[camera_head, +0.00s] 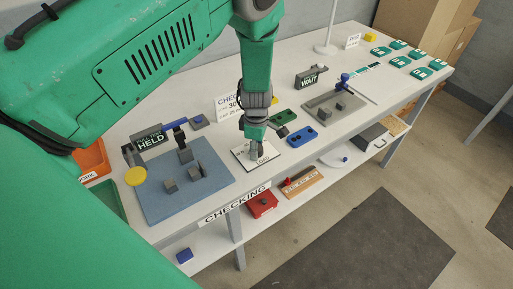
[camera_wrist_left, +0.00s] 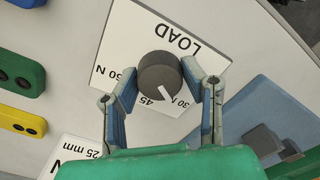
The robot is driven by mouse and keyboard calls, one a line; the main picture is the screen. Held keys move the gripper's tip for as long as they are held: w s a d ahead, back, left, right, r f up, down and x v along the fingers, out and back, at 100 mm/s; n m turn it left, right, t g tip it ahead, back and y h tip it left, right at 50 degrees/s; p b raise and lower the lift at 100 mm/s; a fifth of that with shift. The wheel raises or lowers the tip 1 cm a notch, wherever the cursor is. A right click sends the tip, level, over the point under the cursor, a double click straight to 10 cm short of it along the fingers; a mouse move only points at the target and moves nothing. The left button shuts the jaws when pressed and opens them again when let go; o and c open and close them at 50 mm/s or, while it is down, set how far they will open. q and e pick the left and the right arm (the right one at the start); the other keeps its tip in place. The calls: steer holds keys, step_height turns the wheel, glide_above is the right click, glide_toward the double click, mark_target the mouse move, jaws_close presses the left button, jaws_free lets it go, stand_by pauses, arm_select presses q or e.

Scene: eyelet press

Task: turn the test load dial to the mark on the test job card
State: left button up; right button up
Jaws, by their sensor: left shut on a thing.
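The load dial (camera_wrist_left: 158,70) is a round dark grey knob on a white plate (camera_wrist_left: 128,32) lettered LOAD. Its white pointer line lies between the 45 and 30 N labels; another label is partly hidden by a finger. My left gripper (camera_wrist_left: 160,84) is shut on the knob, one finger on each side. In the head view my left gripper (camera_head: 256,152) reaches down onto the plate (camera_head: 242,154) and hides most of the knob. The test job card (camera_head: 227,106), white and reading CHECK with 30 below, stands behind, partly covered by my arm. My right gripper is not in view.
A blue mat (camera_head: 155,203) with grey blocks and a HELD sign (camera_head: 150,141) lies left of the dial. Green (camera_head: 282,117) and blue (camera_head: 302,136) blocks lie close on its right. A WAIT sign (camera_head: 311,79) and grey fixture plate (camera_head: 330,112) stand farther right.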

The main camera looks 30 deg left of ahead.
arm_select(q)
steer(key=shift+w+r+n, duration=0.1)
steer(key=shift+w+n, duration=0.1)
steer(key=shift+n, duration=0.2)
steer(key=o, duration=0.9)
steer(key=shift+o, duration=1.2)
steer(key=shift+d, duration=0.1)
steer(key=shift+r, duration=0.15)
step_height(320, 180, up, 11)
steer(key=shift+r, duration=0.2)
